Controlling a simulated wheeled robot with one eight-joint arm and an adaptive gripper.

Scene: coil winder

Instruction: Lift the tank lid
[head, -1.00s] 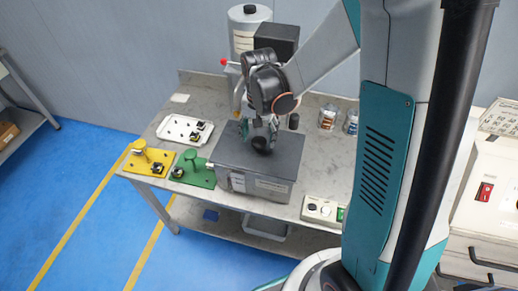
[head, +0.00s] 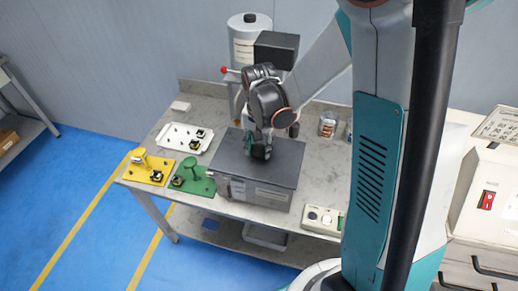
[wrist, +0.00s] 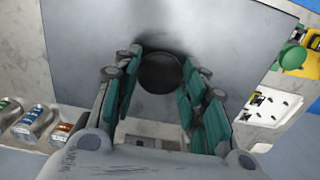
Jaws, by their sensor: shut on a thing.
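The tank (head: 262,196) is a grey metal box with labels on its front, standing on the bench. Its dark grey flat lid (head: 285,165) lies on top and appears seated, with no gap that I can make out. My gripper (head: 260,151) is above the lid, pointing down. In the wrist view my gripper's teal fingers (wrist: 160,95) are closed on both sides of the round black lid knob (wrist: 161,73). In the head view the knob is largely hidden by the fingers.
A white tray (head: 170,137) of small parts, a yellow plate (head: 145,173) and a green plate (head: 182,186) are left of the tank. A control box (head: 322,218) is at front right. Jars (head: 328,124) and a grey cylinder (head: 249,45) stand behind.

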